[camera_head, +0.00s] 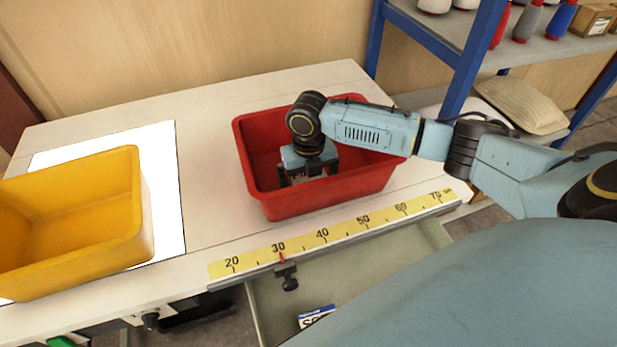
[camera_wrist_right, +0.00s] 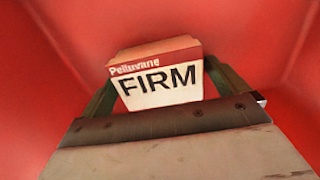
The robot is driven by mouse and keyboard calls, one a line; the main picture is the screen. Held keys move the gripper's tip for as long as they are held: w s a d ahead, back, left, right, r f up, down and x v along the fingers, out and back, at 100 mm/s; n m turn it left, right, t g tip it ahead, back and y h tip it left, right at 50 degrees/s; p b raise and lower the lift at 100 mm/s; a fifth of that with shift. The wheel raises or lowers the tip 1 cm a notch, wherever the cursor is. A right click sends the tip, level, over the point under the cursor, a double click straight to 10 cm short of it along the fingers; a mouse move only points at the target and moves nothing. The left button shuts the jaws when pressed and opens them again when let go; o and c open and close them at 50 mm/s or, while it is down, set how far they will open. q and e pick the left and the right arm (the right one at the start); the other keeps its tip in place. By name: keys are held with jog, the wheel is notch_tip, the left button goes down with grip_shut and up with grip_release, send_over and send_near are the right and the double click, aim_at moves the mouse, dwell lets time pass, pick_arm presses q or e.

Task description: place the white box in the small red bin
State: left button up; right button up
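The white box (camera_wrist_right: 158,84) has a red band and the words "Pelluvane FIRM"; it shows in the right wrist view, between my right gripper's two fingers. The small red bin (camera_head: 325,198) stands on the table in the head view. My right gripper (camera_head: 308,178) points down inside this bin, with its fingers apart. In the right wrist view, the right gripper (camera_wrist_right: 160,80) has one finger at each side of the box, with red bin walls around. I cannot tell whether the fingers press on the box. In the head view the box is hidden. My left gripper is not in view.
A yellow bin (camera_head: 140,205) stands on a white sheet (camera_head: 165,165) at the left. A yellow ruler strip (camera_head: 345,232) runs along the table's front edge. An open drawer (camera_head: 380,285) below holds a blue-and-white box (camera_head: 315,316). A blue-framed shelf (camera_head: 465,60) stands at the right.

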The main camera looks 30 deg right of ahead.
jog(key=shift+r, duration=0.1)
notch_tip(320, 180, up, 12)
jog(key=p, duration=0.1)
dwell(0.5)
jog(key=shift+r, duration=0.1)
